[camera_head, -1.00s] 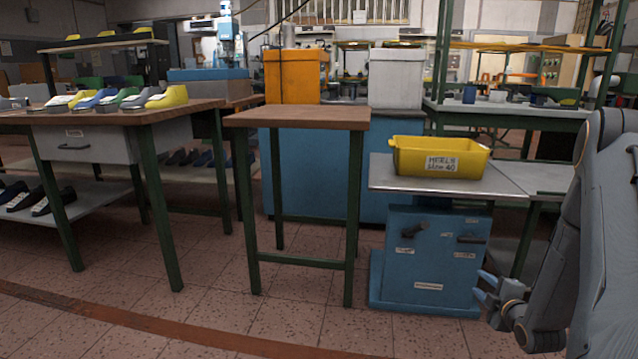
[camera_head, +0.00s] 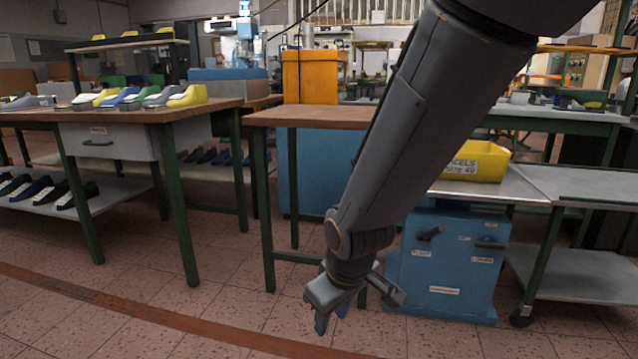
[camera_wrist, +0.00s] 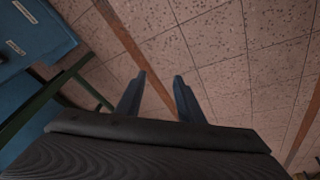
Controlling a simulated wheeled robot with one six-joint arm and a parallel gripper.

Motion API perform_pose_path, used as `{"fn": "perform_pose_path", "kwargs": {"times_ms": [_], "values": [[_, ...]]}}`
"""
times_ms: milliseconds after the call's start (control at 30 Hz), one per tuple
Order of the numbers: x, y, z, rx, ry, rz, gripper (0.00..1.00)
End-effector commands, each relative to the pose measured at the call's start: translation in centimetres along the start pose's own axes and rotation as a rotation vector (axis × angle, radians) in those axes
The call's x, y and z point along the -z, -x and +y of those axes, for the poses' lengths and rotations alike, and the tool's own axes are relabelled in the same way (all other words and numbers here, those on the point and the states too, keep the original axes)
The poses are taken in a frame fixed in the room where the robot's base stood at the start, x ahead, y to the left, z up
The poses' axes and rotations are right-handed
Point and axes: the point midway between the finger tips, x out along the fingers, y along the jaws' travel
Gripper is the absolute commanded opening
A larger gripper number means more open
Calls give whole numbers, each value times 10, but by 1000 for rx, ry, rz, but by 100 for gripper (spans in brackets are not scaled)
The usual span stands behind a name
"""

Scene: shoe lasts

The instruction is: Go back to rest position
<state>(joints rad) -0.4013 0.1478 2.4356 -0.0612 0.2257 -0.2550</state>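My gripper (camera_head: 332,310) hangs low in the head view, pointing down over the tiled floor in front of the small brown-topped table. In the wrist view its two blue fingers (camera_wrist: 160,95) stand apart with only floor between them, so it is open and empty. My arm crosses the head view from the upper right down to the middle and hides part of the small table and the yellow crate.
The small table (camera_head: 310,116) stands behind my arm. A yellow crate (camera_head: 488,164) sits on a metal-topped bench above a blue cabinet (camera_head: 450,262). At left, a workbench (camera_head: 150,114) holds several colored shoe lasts (camera_head: 188,95). The front floor is clear.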

Motion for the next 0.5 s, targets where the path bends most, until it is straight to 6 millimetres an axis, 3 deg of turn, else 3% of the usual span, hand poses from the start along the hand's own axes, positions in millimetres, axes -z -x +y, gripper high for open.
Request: {"fn": "perform_pose_path", "kwargs": {"times_ms": [33,200,500], "values": [[-6,11,-23,25,-11,-24,34],[-33,36,-72,83,-63,-108,34],[-74,70,-128,142,-115,-223,34]]}}
